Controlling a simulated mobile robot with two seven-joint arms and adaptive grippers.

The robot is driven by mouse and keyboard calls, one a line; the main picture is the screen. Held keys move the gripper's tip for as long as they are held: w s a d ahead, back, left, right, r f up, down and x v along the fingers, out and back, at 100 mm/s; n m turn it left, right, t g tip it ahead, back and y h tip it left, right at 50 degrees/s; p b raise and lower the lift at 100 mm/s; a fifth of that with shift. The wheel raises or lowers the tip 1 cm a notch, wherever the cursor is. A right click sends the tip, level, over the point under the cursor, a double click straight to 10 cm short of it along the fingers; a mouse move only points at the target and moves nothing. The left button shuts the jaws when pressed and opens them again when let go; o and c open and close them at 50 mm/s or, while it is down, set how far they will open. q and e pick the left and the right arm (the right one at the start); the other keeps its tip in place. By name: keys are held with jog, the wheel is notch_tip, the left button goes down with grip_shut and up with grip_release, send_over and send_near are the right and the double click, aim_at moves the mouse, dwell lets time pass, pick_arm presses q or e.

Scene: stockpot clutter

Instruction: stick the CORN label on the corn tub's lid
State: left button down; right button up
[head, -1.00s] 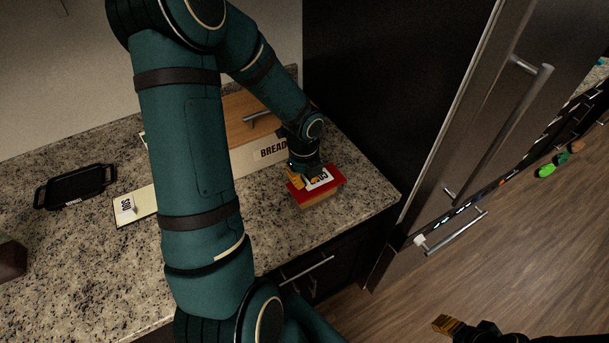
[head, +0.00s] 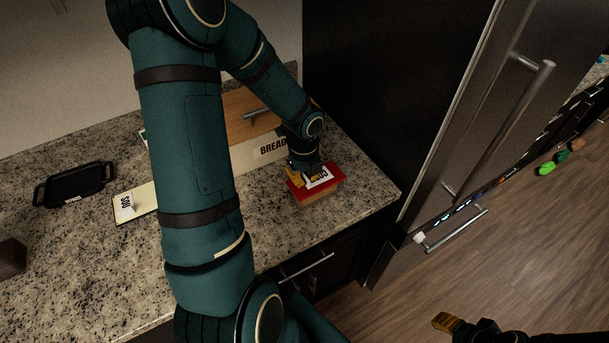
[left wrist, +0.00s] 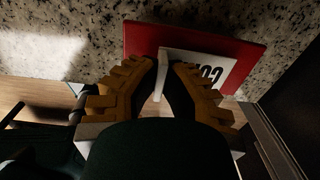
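The corn tub (head: 318,199) stands near the counter's front right corner, with a tan body and a red lid (head: 336,175). The red lid also fills the upper middle of the left wrist view (left wrist: 140,35). The white CORN label (head: 322,182) lies flat over the lid; only its first letters show in the left wrist view (left wrist: 208,68). My left gripper (head: 300,177) is over the lid, its yellow fingers shut on the label's upright white tab (left wrist: 163,72). My right gripper (head: 446,323) is at the bottom edge, away from the counter; its opening cannot be made out.
A wooden-fronted box marked BREAD (head: 265,150) stands just behind the tub. A cream tub or board with a soup-like label (head: 148,199) and a black tray (head: 75,186) lie to the left. The fridge (head: 440,130) stands to the right. Granite is clear before the tub.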

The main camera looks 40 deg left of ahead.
aim_at(305, 175)
pick_arm(q)
jog(key=shift+f+b, duration=0.3)
jog(key=shift+f, duration=0.1)
dwell(0.3)
jog(key=c, duration=1.1)
grip_release()
jog(key=shift+o, duration=0.2)
jog(key=shift+r+p, duration=1.3)
jog(key=shift+r, duration=0.05)
jog(key=shift+r+p, duration=0.35)
jog(key=shift+r, duration=1.3)
